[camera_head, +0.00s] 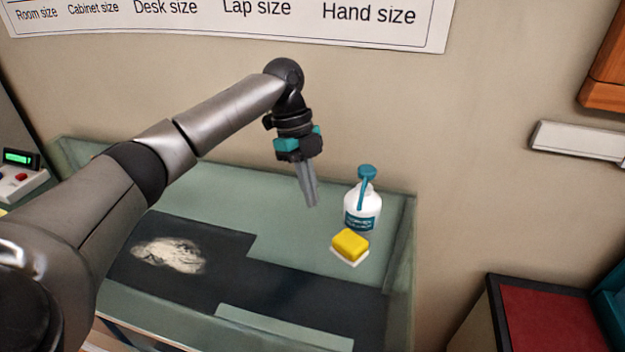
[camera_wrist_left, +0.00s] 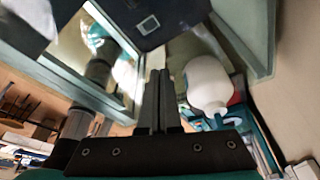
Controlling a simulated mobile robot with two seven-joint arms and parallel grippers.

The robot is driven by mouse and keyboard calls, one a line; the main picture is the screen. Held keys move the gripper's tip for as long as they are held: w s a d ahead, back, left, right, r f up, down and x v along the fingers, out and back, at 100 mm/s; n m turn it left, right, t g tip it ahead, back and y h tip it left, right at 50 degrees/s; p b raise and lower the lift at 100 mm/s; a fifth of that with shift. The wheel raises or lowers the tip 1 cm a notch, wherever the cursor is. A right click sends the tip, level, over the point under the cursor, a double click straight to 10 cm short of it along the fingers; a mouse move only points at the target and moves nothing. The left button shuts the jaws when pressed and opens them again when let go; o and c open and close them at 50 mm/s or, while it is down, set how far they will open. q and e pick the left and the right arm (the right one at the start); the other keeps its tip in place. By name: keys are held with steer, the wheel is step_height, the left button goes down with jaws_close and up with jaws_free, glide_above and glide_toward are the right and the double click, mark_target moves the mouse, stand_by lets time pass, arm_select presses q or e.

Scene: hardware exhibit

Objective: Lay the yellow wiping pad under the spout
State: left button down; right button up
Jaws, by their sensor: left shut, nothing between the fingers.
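The yellow wiping pad (camera_head: 350,244) has a white underside and lies flat on the green surface, just in front of the bottle. The white bottle (camera_head: 362,218) stands upright with a teal pump head, and its teal spout (camera_head: 363,193) points down toward the front, toward the pad's side. My left gripper (camera_head: 309,204) is shut and empty, pointing down in the air to the left of the bottle, apart from bottle and pad. In the left wrist view the shut fingers (camera_wrist_left: 160,75) show beside the white bottle (camera_wrist_left: 208,82); I cannot make out the pad there. My right gripper is out of view.
The green tray-like case (camera_head: 402,270) has raised walls and a dark recessed area (camera_head: 225,283) with a pale smudge (camera_head: 168,255) at left. A red-topped box (camera_head: 550,318) stands at right. A device with a green display (camera_head: 20,158) is at far left.

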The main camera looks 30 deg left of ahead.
mark_target(341, 232)
arm_select(q)
steer(key=x, duration=0.5)
steer(key=shift+d, duration=0.25)
steer(key=shift+s+d+p, duration=0.25)
steer(key=shift+d+p, duration=0.15)
steer(key=shift+d, duration=0.7)
steer(key=shift+s+d, duration=0.15)
steer(key=shift+d, duration=0.4)
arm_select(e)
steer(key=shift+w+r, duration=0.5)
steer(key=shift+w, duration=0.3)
arm_select(q)
steer(key=shift+d, duration=0.1)
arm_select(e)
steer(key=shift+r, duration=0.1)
arm_select(q)
steer(key=shift+s+d+r+p, duration=0.1)
steer(key=shift+d+p, duration=0.25)
steer(key=shift+p, duration=0.35)
steer(key=shift+s+d+p, duration=0.15)
steer(key=shift+d+p, duration=0.5)
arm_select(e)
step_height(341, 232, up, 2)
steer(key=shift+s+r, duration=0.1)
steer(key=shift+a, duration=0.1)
